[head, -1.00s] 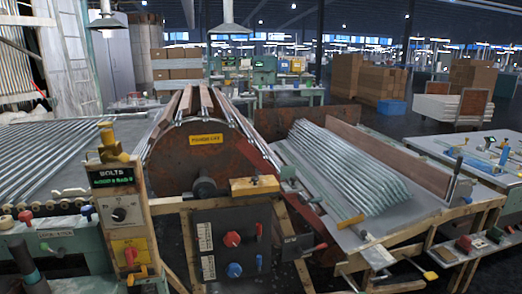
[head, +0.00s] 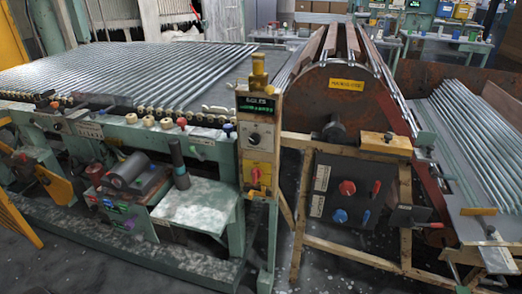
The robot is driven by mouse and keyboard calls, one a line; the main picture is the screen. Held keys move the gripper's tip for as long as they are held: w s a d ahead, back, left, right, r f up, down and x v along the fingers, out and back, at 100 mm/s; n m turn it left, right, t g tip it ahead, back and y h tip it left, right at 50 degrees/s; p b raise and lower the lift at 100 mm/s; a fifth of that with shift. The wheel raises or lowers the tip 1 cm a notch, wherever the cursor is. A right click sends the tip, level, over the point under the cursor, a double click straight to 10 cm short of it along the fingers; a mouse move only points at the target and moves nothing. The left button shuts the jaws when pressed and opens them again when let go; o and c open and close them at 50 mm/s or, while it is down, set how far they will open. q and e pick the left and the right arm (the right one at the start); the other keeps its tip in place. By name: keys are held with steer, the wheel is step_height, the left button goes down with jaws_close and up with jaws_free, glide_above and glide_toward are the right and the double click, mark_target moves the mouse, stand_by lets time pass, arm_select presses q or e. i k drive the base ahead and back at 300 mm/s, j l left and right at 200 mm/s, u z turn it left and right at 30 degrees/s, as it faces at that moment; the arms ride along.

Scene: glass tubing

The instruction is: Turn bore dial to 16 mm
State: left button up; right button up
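No dial in view has a readable "bore" label. A control post (head: 262,150) carries a small green-lit display (head: 256,104), its text too blurred to read. Below it is a dark round dial (head: 255,137) on a pale plate, then a yellow plate with a red switch (head: 255,177). A dark panel (head: 325,200) to the right has a red knob (head: 347,188), a blue knob (head: 340,215) and small levers beside them. Scale marks on these are too small to read. Neither of my grippers is in view.
A rack of glass tubes (head: 140,75) lies at the left above a green machine bench (head: 200,205). A large rusty drum (head: 340,110) stands behind the panel. More tubes (head: 480,135) slope at the right. Grey floor (head: 120,270) shows at the lower left.

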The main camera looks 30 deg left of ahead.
mark_target(58, 126)
steer(key=u, duration=1.75)
steer(key=i+j, duration=0.1)
